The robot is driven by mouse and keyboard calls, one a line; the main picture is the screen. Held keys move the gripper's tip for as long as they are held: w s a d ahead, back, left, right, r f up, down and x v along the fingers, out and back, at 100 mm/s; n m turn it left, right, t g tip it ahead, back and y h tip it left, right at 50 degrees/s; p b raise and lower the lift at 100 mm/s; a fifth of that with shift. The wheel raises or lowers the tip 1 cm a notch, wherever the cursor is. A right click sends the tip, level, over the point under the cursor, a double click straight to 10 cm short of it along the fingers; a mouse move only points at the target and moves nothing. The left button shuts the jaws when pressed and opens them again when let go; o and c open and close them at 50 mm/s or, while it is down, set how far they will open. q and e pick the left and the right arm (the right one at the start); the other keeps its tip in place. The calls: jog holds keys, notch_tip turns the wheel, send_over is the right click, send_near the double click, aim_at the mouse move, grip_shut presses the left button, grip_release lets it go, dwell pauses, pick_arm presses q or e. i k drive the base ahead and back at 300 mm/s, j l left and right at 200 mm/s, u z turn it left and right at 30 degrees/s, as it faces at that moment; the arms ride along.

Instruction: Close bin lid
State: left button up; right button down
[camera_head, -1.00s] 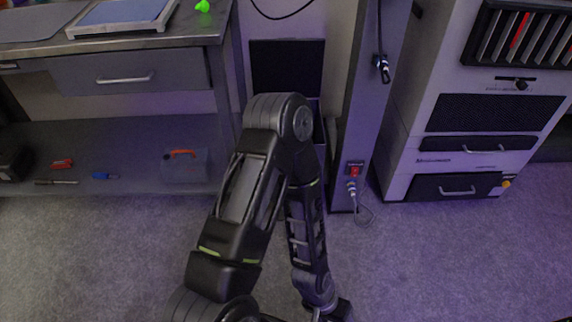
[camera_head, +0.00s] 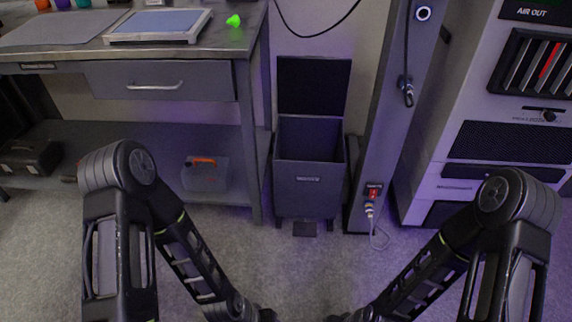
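A dark grey bin (camera_head: 310,176) stands on the floor between the workbench and a grey column. Its black lid (camera_head: 314,86) is open and stands upright against the wall behind the bin. The bin's inside shows and looks empty. A small dark pedal (camera_head: 304,229) sticks out at the bin's foot. My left gripper (camera_head: 266,314) and my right gripper (camera_head: 338,317) are low at the bottom edge, in front of the bin and apart from it. Both are mostly cut off by the frame, so their fingers do not show.
The workbench (camera_head: 163,52) at left holds a framed blue pad (camera_head: 158,25) and a green object (camera_head: 234,20). A toolbox (camera_head: 205,174) sits on its lower shelf. The column (camera_head: 388,120) with a cable and a large cabinet (camera_head: 480,120) stand right of the bin. Floor before the bin is clear.

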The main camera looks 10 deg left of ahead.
aim_at(306, 85)
jog(key=i+l+z, duration=0.1)
jog(key=i+z, duration=0.35)
jog(key=i+j+z, duration=0.1)
jog(key=i+z, duration=0.35)
jog(key=i, duration=0.15)
